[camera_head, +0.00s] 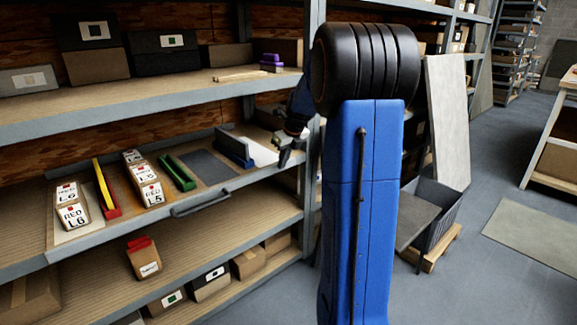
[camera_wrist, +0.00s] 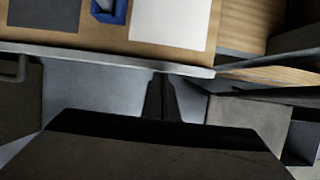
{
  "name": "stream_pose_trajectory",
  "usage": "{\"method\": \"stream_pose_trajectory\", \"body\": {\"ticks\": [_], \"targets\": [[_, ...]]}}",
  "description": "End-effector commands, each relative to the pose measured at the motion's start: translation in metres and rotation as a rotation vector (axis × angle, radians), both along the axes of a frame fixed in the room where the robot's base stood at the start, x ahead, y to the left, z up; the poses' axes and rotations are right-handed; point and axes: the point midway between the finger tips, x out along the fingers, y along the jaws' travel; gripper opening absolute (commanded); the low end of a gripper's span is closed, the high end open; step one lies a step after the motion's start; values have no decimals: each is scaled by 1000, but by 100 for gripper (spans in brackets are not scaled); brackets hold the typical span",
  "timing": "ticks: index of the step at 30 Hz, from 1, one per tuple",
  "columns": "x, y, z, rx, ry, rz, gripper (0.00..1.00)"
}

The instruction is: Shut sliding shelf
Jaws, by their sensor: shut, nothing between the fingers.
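The sliding shelf (camera_head: 225,182) is a wooden tray with a grey metal front edge and a dark bar handle (camera_head: 200,203). It sticks out past the shelf above it in the head view. Its front edge (camera_wrist: 110,58) crosses the wrist view, with part of the handle (camera_wrist: 14,72) at far left. My gripper (camera_head: 284,158) is shut and empty at the right end of the shelf's front. In the wrist view its fingertips (camera_wrist: 161,76) are right at the front edge, right of the handle. I cannot tell whether they touch it.
The shelf carries labelled bricks (camera_head: 70,205), a yellow-and-red holder (camera_head: 105,188), a green holder (camera_head: 177,172) and a blue holder (camera_head: 236,150). A tan bag (camera_head: 144,262) sits below. A rack upright (camera_head: 311,190) is close right of my gripper. Open floor (camera_head: 480,270) lies right.

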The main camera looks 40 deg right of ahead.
Motion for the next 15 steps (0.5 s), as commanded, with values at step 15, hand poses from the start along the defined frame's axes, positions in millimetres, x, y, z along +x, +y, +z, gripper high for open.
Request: {"method": "stream_pose_trajectory", "body": {"ticks": [15], "targets": [[53, 2, 0, 0, 0, 0, 0]]}}
